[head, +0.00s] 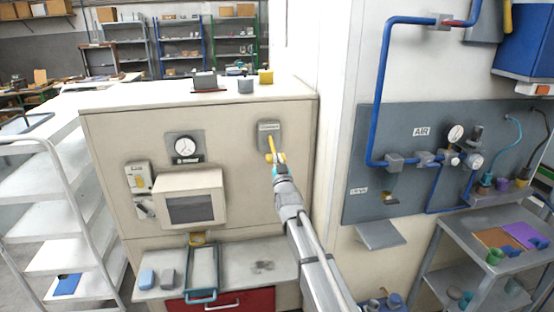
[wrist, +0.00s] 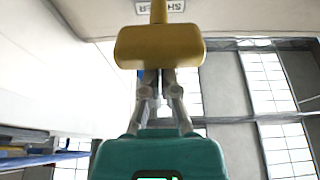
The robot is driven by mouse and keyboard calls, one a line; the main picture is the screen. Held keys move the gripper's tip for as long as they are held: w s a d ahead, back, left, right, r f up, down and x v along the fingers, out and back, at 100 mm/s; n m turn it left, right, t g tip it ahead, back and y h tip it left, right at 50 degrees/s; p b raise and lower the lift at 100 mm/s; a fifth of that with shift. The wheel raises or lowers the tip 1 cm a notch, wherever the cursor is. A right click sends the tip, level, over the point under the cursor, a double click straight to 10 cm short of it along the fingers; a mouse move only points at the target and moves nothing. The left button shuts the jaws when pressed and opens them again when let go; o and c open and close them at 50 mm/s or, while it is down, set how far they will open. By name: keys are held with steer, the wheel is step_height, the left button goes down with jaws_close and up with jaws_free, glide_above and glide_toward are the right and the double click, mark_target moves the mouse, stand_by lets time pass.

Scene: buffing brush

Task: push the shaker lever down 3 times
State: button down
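The shaker lever (head: 270,146) is a yellow arm with a wide yellow handle, on a grey plate (head: 269,128) on the front of the beige cabinet. It slants downward in the head view. In the wrist view the yellow handle (wrist: 160,46) fills the upper middle, below an upside-down label plate. My gripper (head: 279,170) is right at the handle in the head view. In the wrist view its grey fingers (wrist: 161,88) are close together, and their tips are partly hidden by the handle. I cannot tell whether they touch it.
A dial gauge (head: 185,146), a switch box (head: 138,177) and a boxy screen housing (head: 190,197) are on the cabinet front to the left. A wall panel with blue air pipes (head: 378,100) is on the right. A ledge (head: 262,266) with a tray lies below.

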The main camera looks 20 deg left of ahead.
steer(key=r+b+v, duration=0.1)
steer(key=b+v, duration=0.2)
steer(key=v, duration=0.6)
steer(key=shift+s+d, duration=0.2)
steer(key=shift+s, duration=0.2)
steer(key=shift+a+f, duration=0.1)
stand_by(1.7)
stand_by(0.9)
